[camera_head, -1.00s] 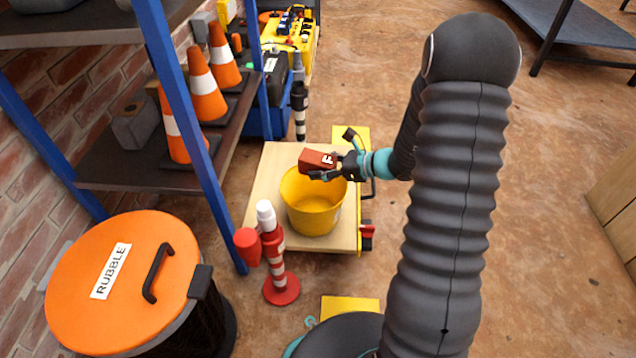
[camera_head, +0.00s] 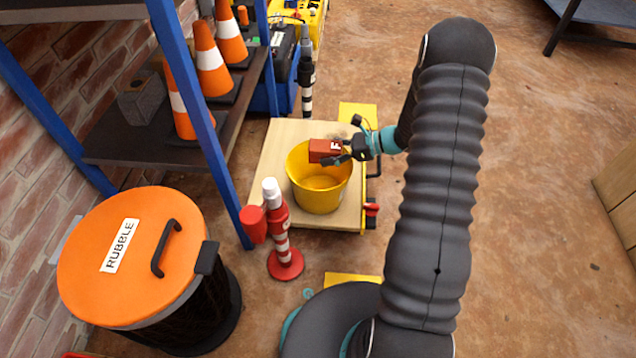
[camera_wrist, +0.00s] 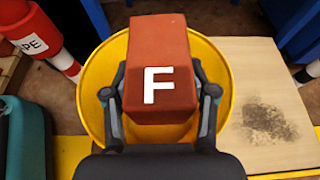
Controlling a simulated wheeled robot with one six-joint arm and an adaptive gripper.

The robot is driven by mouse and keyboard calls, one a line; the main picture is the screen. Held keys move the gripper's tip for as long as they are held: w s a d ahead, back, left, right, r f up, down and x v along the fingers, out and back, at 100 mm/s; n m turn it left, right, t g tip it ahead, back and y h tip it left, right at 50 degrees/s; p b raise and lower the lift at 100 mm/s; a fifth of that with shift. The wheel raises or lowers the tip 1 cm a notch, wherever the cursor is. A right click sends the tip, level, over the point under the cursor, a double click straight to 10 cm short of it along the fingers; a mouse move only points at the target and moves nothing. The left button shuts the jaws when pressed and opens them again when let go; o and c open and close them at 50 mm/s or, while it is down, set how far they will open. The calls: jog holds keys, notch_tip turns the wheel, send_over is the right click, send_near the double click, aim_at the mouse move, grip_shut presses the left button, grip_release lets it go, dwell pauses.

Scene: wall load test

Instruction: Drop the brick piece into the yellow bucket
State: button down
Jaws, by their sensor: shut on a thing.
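The brick piece (camera_head: 324,150) is a red-brown block with a white letter F on one end. My gripper (camera_head: 342,152) is shut on it and holds it over the far part of the yellow bucket's opening. In the wrist view the brick (camera_wrist: 158,60) sits between the two dark fingers of my gripper (camera_wrist: 160,95), with the bucket rim (camera_wrist: 222,75) around it below. The yellow bucket (camera_head: 318,195) stands upright on a pale wooden board (camera_head: 275,150). The part of its inside that shows looks empty; the brick hides some of it.
A red-and-white post (camera_head: 281,235) stands just in front of the board. An orange-lidded rubble bin (camera_head: 140,255) is at the lower left. A blue-framed shelf with traffic cones (camera_head: 212,65) rises on the left. Open floor lies to the right (camera_head: 535,190).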

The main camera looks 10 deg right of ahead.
jog(key=shift+f+b, duration=0.65)
jog(key=shift+f, duration=0.75)
jog(key=shift+c, duration=1.3)
grip_release()
jog(key=v, duration=1.2)
jog(key=shift+r, duration=0.1)
